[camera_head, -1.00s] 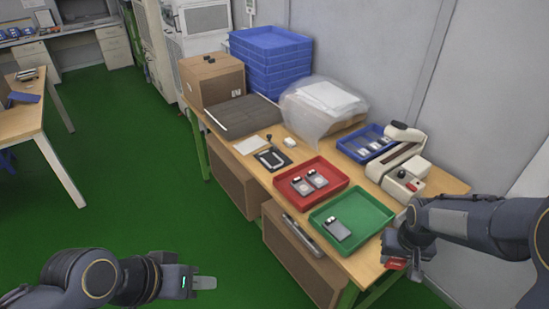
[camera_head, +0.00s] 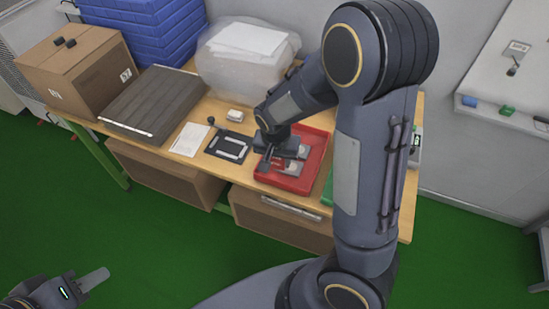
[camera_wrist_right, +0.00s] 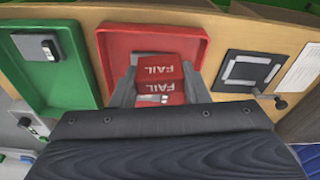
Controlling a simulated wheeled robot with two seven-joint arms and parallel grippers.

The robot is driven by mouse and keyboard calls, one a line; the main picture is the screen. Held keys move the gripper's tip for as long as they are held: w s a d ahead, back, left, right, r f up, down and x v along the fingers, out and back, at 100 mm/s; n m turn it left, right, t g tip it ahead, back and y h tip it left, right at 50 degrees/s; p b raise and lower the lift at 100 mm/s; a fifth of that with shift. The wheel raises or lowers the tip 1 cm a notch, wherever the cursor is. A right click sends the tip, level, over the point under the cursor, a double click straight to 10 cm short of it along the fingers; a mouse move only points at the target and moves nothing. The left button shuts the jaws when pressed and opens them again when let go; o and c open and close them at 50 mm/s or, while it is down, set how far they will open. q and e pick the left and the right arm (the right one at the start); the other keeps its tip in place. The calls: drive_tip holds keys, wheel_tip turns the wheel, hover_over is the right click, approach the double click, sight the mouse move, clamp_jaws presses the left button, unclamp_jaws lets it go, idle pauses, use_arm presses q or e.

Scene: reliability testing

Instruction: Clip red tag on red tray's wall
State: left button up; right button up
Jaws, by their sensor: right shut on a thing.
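The red tray (camera_head: 318,150) stands on the table in the head view, with small grey items in it. The wrist view shows the tray (camera_wrist_right: 117,62) in front of my right gripper (camera_wrist_right: 152,90). That gripper is shut on the red tag (camera_wrist_right: 160,72), which bears the word FAIL in white. In the head view my right gripper (camera_head: 272,158) is over the left part of the tray, and the tag cannot be made out. Whether the tag touches the wall is unclear. My left gripper (camera_head: 98,277) is low at the left, away from the table.
The green tray (camera_head: 327,188) is beside the red one, partly behind my right arm. A black mat with a pale frame (camera_head: 228,147), white paper (camera_head: 190,138) and grey case (camera_head: 155,103) lie to the left. A bagged stack (camera_head: 248,60) is behind.

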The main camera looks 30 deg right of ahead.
drive_tip(key=shift+s+d+f+m, duration=0.15)
drive_tip(key=shift+d+f+m, duration=0.1)
drive_tip(key=shift+m, duration=0.35)
drive_tip(key=shift+s+d+f+m, duration=0.1)
drive_tip(key=shift+s+f+m, duration=0.15)
drive_tip(key=shift+m, duration=0.15)
wheel_tip(320, 180, down, 6)
drive_tip(key=b, duration=0.5)
drive_tip(key=shift+r, duration=0.25)
drive_tip(key=shift+f+b, duration=0.4)
drive_tip(key=shift+f, duration=0.1)
drive_tip(key=shift+f+b, duration=0.6)
drive_tip(key=shift+b, duration=0.05)
idle(4.3)
drive_tip(key=o, duration=1)
drive_tip(key=shift+o, duration=0.2)
drive_tip(key=shift+r, duration=0.1)
